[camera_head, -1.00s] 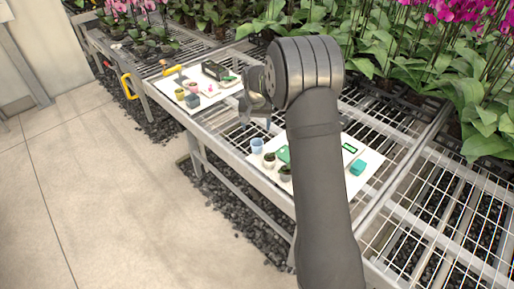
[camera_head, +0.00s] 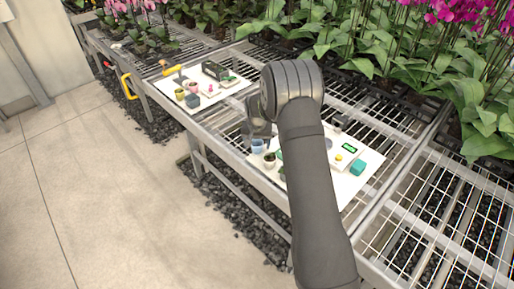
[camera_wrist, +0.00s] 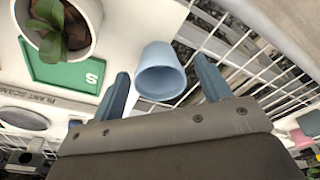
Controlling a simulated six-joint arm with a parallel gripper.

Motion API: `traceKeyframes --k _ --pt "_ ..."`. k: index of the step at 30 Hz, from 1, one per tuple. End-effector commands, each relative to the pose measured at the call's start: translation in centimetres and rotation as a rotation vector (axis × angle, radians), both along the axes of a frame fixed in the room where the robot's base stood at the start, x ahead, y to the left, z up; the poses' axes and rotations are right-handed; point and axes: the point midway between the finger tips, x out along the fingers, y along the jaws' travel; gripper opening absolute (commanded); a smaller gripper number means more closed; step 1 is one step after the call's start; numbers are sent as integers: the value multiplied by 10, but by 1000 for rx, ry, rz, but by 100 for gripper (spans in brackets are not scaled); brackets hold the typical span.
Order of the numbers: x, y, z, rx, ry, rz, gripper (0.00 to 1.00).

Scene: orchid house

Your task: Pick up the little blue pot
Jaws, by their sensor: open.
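The little blue pot (camera_head: 257,147) stands at the left corner of the near white board (camera_head: 355,187) on the bench. In the wrist view the light blue pot (camera_wrist: 160,80) sits between the two blue-grey fingers of my gripper (camera_wrist: 161,67). The fingers are apart, one on each side of the pot, with a gap showing on both sides. In the head view my gripper (camera_head: 258,132) is right at the pot, just above or behind it.
A small potted plant (camera_head: 269,161) stands beside the blue pot; in the wrist view a plant in a white pot (camera_wrist: 85,40) is by a green tray (camera_wrist: 60,73). A teal block (camera_head: 358,168) lies to the right. Another white board (camera_head: 222,90) holds small pots and a black crate (camera_head: 214,70).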

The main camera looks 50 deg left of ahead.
Motion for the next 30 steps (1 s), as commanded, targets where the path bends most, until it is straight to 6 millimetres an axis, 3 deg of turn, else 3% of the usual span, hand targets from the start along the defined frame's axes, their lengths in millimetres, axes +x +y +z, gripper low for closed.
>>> traceKeyframes --k 3,10,23,30 --pt "0 0 1 0 0 0 70" --pt "0 0 1 0 0 0 25" --pt "0 0 9 0 0 0 24" --pt "3 -4 47 2 -1 -3 24"
